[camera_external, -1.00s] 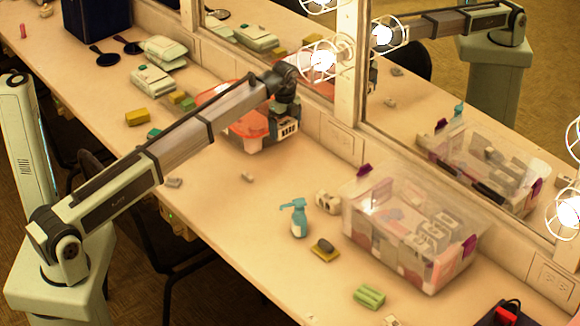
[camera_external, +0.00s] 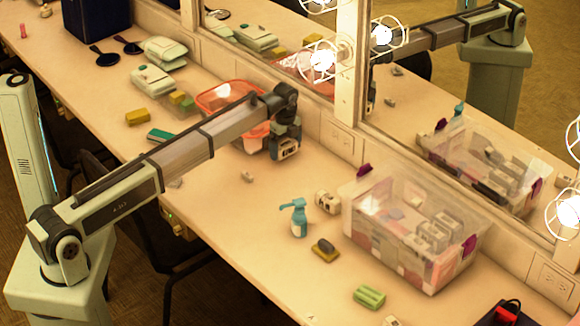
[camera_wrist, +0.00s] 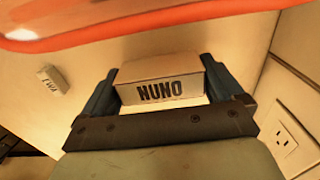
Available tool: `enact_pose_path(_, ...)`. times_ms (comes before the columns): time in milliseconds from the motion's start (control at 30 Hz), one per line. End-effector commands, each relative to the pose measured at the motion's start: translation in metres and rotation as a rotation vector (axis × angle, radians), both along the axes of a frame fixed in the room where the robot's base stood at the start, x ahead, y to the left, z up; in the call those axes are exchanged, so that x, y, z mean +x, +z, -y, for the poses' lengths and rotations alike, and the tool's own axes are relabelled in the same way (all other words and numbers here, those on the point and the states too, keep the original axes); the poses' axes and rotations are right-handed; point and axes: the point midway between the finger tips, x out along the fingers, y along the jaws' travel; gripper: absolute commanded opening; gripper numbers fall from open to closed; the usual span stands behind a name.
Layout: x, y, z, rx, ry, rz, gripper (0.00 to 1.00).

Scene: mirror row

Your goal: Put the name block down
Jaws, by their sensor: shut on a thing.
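My gripper (camera_external: 285,148) is beside the orange-rimmed bin, near the mirror wall. It is shut on a pale block marked NUNO (camera_wrist: 160,92), which sits between the two dark fingers in the wrist view. The block shows only partly in the external view. Counter surface shows around and behind it in the wrist view. I cannot tell whether the block touches the counter.
The orange bin's rim (camera_wrist: 130,30) crosses the top of the wrist view. A small block marked EWA (camera_wrist: 53,79) lies on the counter. An outlet (camera_wrist: 285,136) is on the wall.

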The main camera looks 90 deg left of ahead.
Motion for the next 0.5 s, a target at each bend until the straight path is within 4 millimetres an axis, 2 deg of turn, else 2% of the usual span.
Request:
enact_pose_path(133, 0.0, -0.017, 0.0, 0.0, 0.0, 0.0, 0.65)
enact_pose_path(500, 0.0, -0.02, 0.0, 0.0, 0.0, 0.0, 0.65)
